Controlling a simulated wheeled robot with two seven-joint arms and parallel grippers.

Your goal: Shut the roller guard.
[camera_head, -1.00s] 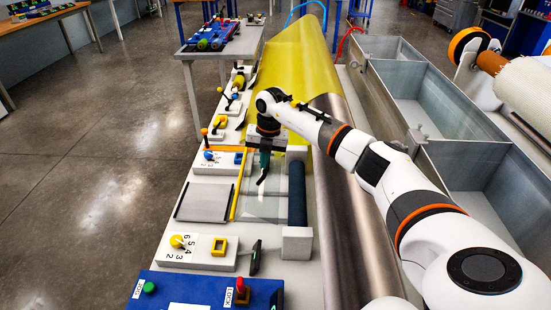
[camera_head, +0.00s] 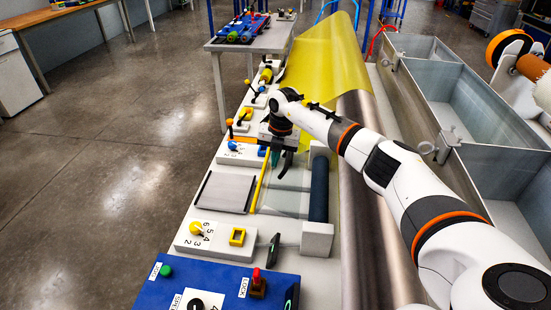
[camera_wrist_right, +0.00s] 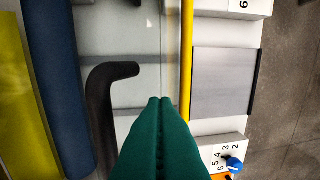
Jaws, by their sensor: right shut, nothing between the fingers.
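The roller guard (camera_head: 283,201) is a clear panel with a yellow edge strip (camera_head: 260,183), lying beside the dark blue roller (camera_head: 319,188). A black bent handle (camera_head: 287,166) stands on it. In the right wrist view the clear panel (camera_wrist_right: 125,38), yellow strip (camera_wrist_right: 187,60), handle (camera_wrist_right: 103,110) and roller (camera_wrist_right: 58,85) show. My right gripper (camera_head: 275,162) is over the panel, between the handle and the strip. Its green fingers (camera_wrist_right: 160,102) are shut and empty, close beside the handle; whether they touch it I cannot tell. My left gripper is not in view.
A grey plate (camera_head: 225,192) lies left of the strip. A numbered dial with a yellow knob (camera_head: 196,228) and a blue control box (camera_head: 215,284) stand nearer. Yellow film (camera_head: 325,70) runs over a metal drum behind. Grey tanks (camera_head: 435,62) stand to the right.

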